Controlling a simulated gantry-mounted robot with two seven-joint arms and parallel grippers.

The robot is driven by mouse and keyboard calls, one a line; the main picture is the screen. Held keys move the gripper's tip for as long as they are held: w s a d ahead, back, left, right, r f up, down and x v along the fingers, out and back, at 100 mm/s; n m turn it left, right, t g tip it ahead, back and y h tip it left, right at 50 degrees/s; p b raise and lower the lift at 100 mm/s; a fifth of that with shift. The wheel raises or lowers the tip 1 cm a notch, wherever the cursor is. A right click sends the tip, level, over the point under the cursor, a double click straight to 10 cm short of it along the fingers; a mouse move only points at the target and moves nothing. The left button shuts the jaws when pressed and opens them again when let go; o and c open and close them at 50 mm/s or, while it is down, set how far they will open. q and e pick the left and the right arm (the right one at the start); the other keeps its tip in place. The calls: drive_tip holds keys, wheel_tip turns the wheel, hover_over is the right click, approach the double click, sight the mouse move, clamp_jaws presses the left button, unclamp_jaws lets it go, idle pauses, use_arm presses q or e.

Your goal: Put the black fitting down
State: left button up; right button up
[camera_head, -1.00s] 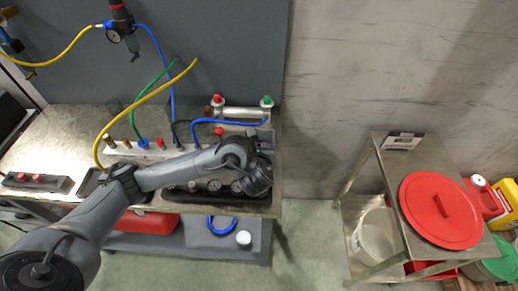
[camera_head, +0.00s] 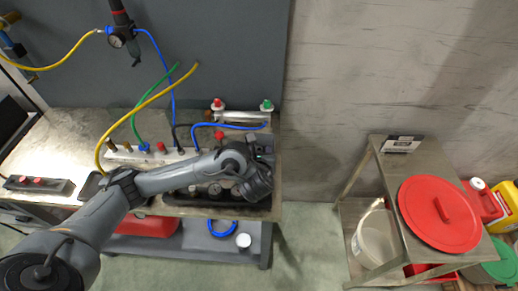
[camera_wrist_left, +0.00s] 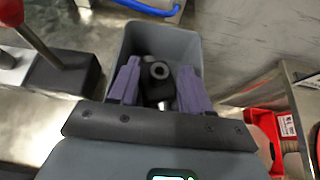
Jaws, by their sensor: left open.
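The black fitting (camera_wrist_left: 158,72), a dark piece with a round hole in its top, shows in the left wrist view inside or just above a grey bin (camera_wrist_left: 165,36). My left gripper (camera_wrist_left: 158,88) is open. Its two purple fingers stand on either side of the fitting, with visible gaps, and reach over the bin. Whether the fitting rests on the bin's floor I cannot tell. In the head view my left gripper (camera_head: 262,165) is at the bench's right end, where its wrist hides the fitting. My right gripper is in neither current view.
The bench (camera_head: 75,140) carries a manifold with hoses and a row of gauges beside the arm. In the wrist view a red-handled lever (camera_wrist_left: 38,38) stands left of the bin. A steel cart (camera_head: 385,190) with a red lid (camera_head: 440,212) stands to the right, across open floor.

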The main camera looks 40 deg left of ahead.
use_arm(q)
drive_tip(key=p+v, duration=0.5)
drive_tip(key=v, duration=0.6)
drive_tip(key=shift+r, duration=0.1)
